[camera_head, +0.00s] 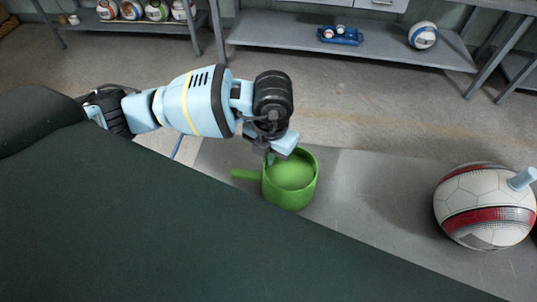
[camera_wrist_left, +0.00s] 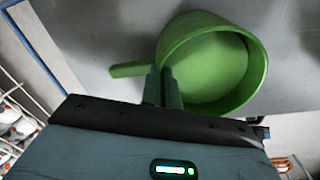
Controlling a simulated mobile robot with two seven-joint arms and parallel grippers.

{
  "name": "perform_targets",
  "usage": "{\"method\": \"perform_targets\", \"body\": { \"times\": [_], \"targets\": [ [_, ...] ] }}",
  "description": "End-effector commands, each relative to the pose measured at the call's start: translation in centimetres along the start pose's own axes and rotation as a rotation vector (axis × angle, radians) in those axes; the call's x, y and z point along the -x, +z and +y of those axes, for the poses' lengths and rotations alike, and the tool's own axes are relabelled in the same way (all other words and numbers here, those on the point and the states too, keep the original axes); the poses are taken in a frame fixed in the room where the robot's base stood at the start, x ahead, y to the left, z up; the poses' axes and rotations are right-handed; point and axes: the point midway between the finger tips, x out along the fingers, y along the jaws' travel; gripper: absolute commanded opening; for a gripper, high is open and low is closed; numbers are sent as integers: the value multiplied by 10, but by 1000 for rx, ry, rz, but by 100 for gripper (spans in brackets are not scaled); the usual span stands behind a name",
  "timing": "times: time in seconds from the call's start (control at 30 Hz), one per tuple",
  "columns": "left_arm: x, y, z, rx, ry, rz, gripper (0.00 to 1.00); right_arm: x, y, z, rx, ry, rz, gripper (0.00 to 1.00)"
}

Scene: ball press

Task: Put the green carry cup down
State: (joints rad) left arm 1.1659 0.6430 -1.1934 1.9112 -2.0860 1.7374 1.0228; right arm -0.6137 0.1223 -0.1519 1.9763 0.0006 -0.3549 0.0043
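The green carry cup (camera_head: 290,190) is round and open-topped, with a straight handle pointing left, at the middle of the head view. It looks upright and empty. It is over the grey bench top, but I cannot tell whether its base touches. It also shows large in the left wrist view (camera_wrist_left: 245,85). My left gripper (camera_head: 276,155) is at the cup's rim, on the handle side. In the left wrist view its fingers (camera_wrist_left: 162,90) straddle the cup wall, one inside and one outside, shut on it. My right gripper does not show.
A white, red and grey ball (camera_head: 480,208) is on the right of the bench top (camera_head: 370,190), with a light blue piece at its upper right. Bench room between cup and ball is clear. Behind, a shelf (camera_head: 380,45) holds a blue tray (camera_head: 340,36) and another ball (camera_head: 423,35).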

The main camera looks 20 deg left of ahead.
Motion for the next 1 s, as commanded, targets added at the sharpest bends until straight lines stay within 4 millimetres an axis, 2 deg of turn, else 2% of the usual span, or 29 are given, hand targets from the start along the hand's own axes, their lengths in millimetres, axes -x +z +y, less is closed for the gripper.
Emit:
{"method": "perform_targets", "body": {
  "times": [0.43,0.6,0.87,1.0],
  "targets": [
    [-8,0,-1,0,-1,-2,0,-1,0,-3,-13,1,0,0],
    [-7,0,-1,0,0,-2,24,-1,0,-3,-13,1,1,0],
    [-7,0,-1,0,0,-3,24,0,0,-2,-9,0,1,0],
    [1,1,-1,-1,-1,-5,24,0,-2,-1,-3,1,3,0]
  ]
}}
